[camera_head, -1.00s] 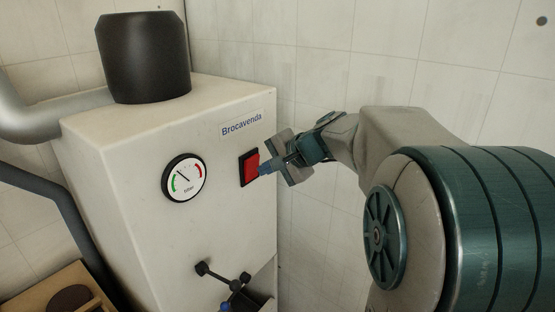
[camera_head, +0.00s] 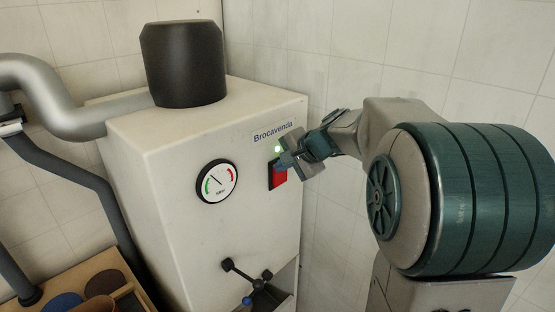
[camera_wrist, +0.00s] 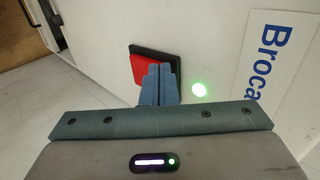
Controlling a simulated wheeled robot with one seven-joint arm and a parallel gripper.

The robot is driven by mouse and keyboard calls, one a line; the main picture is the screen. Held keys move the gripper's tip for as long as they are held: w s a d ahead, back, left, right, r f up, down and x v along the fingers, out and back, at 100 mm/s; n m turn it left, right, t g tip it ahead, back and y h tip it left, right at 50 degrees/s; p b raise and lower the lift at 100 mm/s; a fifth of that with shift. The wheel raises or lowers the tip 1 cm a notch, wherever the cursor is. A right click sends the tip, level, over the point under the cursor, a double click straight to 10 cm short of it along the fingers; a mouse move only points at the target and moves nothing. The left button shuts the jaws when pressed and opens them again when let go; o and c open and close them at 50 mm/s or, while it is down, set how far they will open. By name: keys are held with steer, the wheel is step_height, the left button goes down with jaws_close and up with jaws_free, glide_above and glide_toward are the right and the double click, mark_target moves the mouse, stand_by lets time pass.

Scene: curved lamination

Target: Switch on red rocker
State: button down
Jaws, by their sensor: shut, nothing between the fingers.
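The red rocker (camera_head: 279,176) sits in a black frame on the front of the white cabinet (camera_head: 248,215), under the blue Brocavenda label. It also shows in the wrist view (camera_wrist: 146,66), partly hidden behind my fingers. My gripper (camera_head: 281,163) is shut and empty, with its fingertips at the upper part of the rocker. In the wrist view the closed blue fingertips (camera_wrist: 158,75) overlap the rocker's edge; I cannot tell whether they touch it. A green light (camera_head: 278,149) glows just above the rocker, and it shows right of the fingers in the wrist view (camera_wrist: 199,89).
A round dial gauge (camera_head: 217,181) is left of the rocker. A black knobbed handle (camera_head: 247,276) sticks out lower down. A wooden box (camera_head: 75,290) stands at lower left.

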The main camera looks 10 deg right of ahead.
steer(key=shift+w+a, duration=0.1)
steer(key=shift+a, duration=0.1)
steer(key=shift+d+r, duration=0.25)
steer(key=shift+r, duration=0.55)
steer(key=b+v, duration=0.1)
steer(key=v, duration=1.2)
steer(key=shift+a, duration=0.1)
